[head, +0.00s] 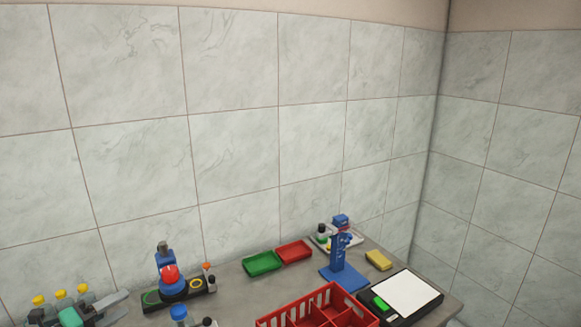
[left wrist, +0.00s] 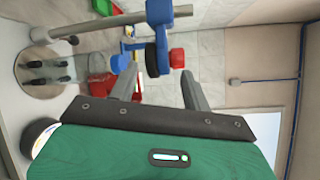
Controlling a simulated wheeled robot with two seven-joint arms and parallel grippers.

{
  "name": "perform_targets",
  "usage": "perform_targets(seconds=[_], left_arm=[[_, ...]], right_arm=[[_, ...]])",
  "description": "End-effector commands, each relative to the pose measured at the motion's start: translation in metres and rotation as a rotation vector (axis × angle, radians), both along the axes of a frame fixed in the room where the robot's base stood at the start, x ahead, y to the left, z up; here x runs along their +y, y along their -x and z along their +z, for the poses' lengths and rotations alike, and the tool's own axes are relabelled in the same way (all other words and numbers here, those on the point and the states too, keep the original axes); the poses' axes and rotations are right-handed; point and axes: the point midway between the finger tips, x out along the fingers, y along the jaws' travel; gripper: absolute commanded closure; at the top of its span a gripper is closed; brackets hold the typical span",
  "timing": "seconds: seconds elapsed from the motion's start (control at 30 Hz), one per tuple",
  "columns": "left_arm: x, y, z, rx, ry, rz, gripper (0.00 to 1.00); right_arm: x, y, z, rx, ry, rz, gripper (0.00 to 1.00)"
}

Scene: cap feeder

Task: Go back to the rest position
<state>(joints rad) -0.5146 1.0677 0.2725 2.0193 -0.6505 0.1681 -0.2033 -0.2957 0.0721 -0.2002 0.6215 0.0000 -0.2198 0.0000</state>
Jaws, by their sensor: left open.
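My left gripper (head: 126,304) is at the lower left of the head view, with its two grey fingers apart and pointing right. In the left wrist view its fingers (left wrist: 160,72) are spread with nothing held between them. A blue device with a red domed top (head: 170,274) stands on a black base to the right of the gripper, apart from it. In the left wrist view a blue and red part (left wrist: 177,57) shows beyond the fingertips. My right gripper is not in view.
Bottles with yellow caps (head: 60,295) stand behind my left gripper. A green tray (head: 262,264), a red tray (head: 294,251), a blue stand (head: 338,262), a yellow block (head: 378,260) and a red divided crate (head: 318,305) occupy the table. A tiled wall (head: 230,130) closes the back.

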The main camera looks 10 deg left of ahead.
Motion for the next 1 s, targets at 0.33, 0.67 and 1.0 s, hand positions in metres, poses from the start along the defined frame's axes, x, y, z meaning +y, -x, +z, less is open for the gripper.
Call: perform_targets(seconds=[0.33, 0.67, 1.0], left_arm=[[-0.002, 0.03, -0.058, 0.117, 0.437, 0.421, 0.51], [-0.053, 0.112, -0.159, 0.487, 0.944, 0.967, 0.51], [-0.154, 0.202, -0.206, 0.95, 1.205, 1.312, 0.51]], right_arm=[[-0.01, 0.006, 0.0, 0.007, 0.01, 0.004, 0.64], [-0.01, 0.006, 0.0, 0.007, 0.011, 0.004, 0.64], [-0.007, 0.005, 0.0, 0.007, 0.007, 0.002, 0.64]])
